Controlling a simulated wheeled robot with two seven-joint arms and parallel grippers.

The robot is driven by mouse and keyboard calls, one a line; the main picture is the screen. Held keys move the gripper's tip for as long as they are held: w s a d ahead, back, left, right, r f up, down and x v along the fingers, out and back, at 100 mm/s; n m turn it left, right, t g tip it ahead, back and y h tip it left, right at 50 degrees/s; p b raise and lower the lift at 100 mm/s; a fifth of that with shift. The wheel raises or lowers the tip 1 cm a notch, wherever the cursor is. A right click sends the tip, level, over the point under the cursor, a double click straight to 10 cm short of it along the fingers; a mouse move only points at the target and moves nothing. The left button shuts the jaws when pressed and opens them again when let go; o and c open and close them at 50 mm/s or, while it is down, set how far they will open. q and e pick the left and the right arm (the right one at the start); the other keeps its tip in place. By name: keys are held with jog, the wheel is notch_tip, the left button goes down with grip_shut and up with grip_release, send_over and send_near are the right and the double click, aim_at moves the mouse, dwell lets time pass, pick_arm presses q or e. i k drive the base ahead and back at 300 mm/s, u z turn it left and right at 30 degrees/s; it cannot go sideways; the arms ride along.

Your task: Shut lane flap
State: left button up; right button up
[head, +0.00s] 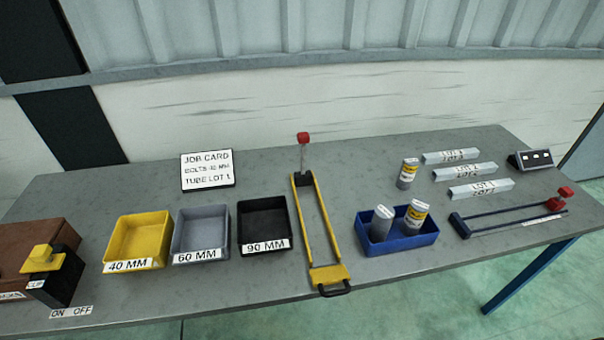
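A narrow lane with two yellow rails (328,222) runs from back to front on the grey table in the head view. At its near end is a yellow plate (329,273) with a black handle (336,289), close to the table's front edge; it looks like the flap. The plate looks laid out flat, though its exact tilt is hard to tell. At the lane's far end a black block (303,181) carries a thin post with a red top (303,138). The lane between the rails looks empty. Neither of my grippers shows.
Yellow (138,242), grey (201,236) and black (264,226) bins stand left of the lane. A blue tray (402,243) with two cans stands right. A blue-railed lane (508,219) lies farther right. A yellow-topped switch box (56,274) is far left.

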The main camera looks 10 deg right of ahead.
aim_at(320, 277)
jog(key=z, duration=1.25)
jog(key=k, duration=1.05)
jog(key=u, duration=1.35)
jog(key=i, duration=0.5)
jog(key=z, duration=0.1)
